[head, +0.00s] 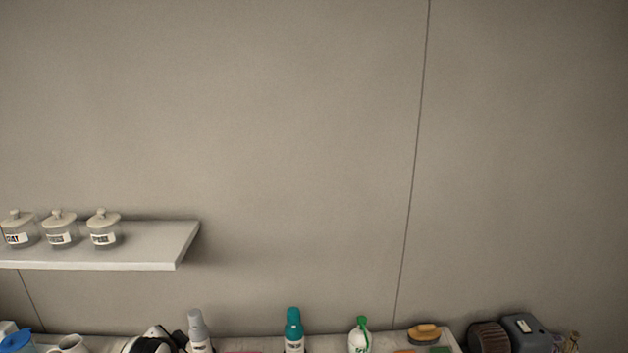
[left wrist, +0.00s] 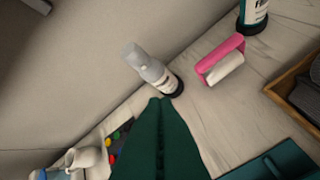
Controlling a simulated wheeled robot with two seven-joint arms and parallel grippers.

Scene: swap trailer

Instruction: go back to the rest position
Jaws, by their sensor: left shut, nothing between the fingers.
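My left gripper (left wrist: 160,103) shows in the left wrist view as two dark green fingers pressed together, with nothing between them. It points toward the counter (left wrist: 240,125), and its tips appear just below a grey-capped bottle (left wrist: 152,72) in the picture. I cannot tell the exact gap to the bottle. Neither gripper shows in the head view, which looks mostly at a bare wall (head: 240,120). My right gripper is not in view.
Bottles, including a teal one (head: 293,330) and a green-capped one (head: 359,337), stand along the counter's back. A pink-handled item (left wrist: 222,60) and a wooden tray (left wrist: 285,95) lie right of my left gripper. A shelf (head: 150,247) holds three jars (head: 103,230).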

